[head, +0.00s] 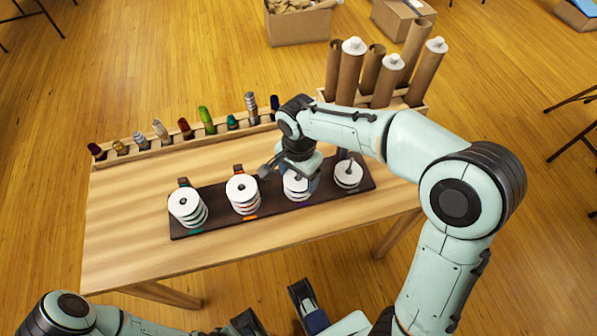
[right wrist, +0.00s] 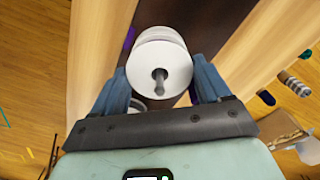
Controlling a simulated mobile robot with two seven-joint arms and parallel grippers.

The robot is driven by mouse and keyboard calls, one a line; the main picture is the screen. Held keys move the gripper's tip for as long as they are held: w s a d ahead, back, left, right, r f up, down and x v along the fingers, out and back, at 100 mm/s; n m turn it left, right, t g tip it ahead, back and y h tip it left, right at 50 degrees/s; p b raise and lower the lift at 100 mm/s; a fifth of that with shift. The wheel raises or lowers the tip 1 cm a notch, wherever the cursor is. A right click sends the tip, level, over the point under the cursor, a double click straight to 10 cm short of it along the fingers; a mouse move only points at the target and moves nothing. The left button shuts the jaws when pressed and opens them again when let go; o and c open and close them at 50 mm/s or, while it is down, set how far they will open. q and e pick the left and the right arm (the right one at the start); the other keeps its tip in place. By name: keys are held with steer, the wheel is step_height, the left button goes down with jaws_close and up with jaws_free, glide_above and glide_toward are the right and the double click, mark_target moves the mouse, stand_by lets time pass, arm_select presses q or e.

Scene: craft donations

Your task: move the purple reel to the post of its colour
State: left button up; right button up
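A dark board (head: 225,201) carries several posts with white-flanged reels. A teal mark (head: 196,232) lies before the left stack (head: 187,204), an orange mark (head: 250,217) before the second stack (head: 243,194). The third stack (head: 297,186) is partly hidden by my right gripper (head: 290,172). In the right wrist view a reel (right wrist: 160,66) on a grey post sits between my blue fingers, which look spread; contact is not clear. Purple shows beside it (right wrist: 129,40). Its thread colour is hidden, so I cannot tell which reel is purple. My left gripper is only partly visible at the bottom.
A lower reel (head: 348,173) sits on the right post. A rack (head: 180,150) of coloured yarn and spools lines the table's back edge. Tall cardboard tubes (head: 349,72) stand in a crate at back right. The table front (head: 130,240) is clear.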

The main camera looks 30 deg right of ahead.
arm_select(q)
steer(key=shift+f, duration=0.6)
arm_select(e)
steer(key=o, duration=0.3)
steer(key=shift+f, duration=0.15)
steer(key=shift+r+p, duration=0.3)
steer(key=shift+r, duration=0.65)
arm_select(q)
steer(key=r+p, duration=0.3)
steer(key=shift+w+d+r, duration=0.1)
steer(key=shift+w+r, duration=0.15)
steer(key=shift+r, duration=0.15)
arm_select(e)
step_height(320, 180, up, 12)
arm_select(q)
steer(key=shift+r, duration=0.1)
